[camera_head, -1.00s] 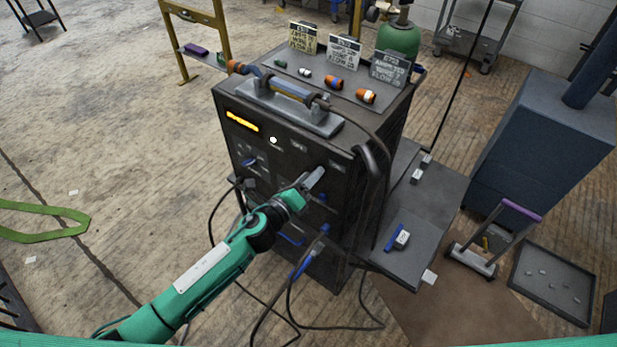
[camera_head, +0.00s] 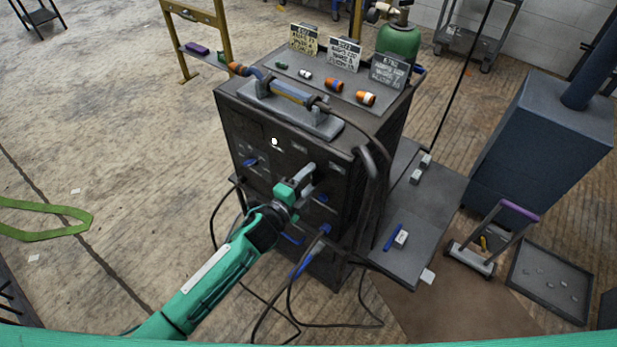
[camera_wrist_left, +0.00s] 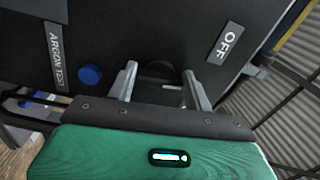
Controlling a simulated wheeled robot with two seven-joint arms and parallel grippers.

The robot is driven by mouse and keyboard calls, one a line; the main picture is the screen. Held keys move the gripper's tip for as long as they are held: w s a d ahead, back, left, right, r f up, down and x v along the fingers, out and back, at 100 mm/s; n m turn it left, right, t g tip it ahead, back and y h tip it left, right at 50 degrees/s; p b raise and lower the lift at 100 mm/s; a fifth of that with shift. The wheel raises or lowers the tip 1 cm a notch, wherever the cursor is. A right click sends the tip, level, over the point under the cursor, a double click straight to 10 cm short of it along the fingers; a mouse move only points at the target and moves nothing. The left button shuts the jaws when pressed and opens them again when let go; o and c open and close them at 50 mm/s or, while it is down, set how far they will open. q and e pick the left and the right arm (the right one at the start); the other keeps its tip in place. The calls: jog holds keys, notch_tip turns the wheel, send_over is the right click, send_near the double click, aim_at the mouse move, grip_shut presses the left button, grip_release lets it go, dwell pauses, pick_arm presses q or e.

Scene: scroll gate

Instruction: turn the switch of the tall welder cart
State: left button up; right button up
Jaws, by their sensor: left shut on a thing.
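The tall welder cart (camera_head: 285,150) stands in the middle of the head view, a dark cabinet with a torch on top. My left gripper (camera_head: 307,182) is at its front panel. In the left wrist view the two grey fingers of my left gripper (camera_wrist_left: 160,82) stand either side of a dark rounded switch (camera_wrist_left: 158,69), shut on it. The switch is mostly shadowed, and the gripper hides it in the head view. An OFF label (camera_wrist_left: 225,43) is to its right; an ARGON TEST label (camera_wrist_left: 56,58) and a blue knob (camera_wrist_left: 90,75) are to its left. My right gripper is not in view.
Cables (camera_head: 290,310) hang from the cart's lower front to the floor. A side shelf (camera_head: 425,215) juts out on the right. A blue cabinet (camera_head: 540,150) and a low tray (camera_head: 550,282) stand farther right. The floor to the left is mostly clear.

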pick_arm(q)
jog(key=n+p, duration=0.1)
jog(key=n, duration=0.5)
jog(key=shift+f+p, duration=0.2)
jog(key=shift+p, duration=0.1)
jog(key=shift+n, duration=0.3)
jog(key=o, duration=1)
jog(key=shift+s, duration=0.1)
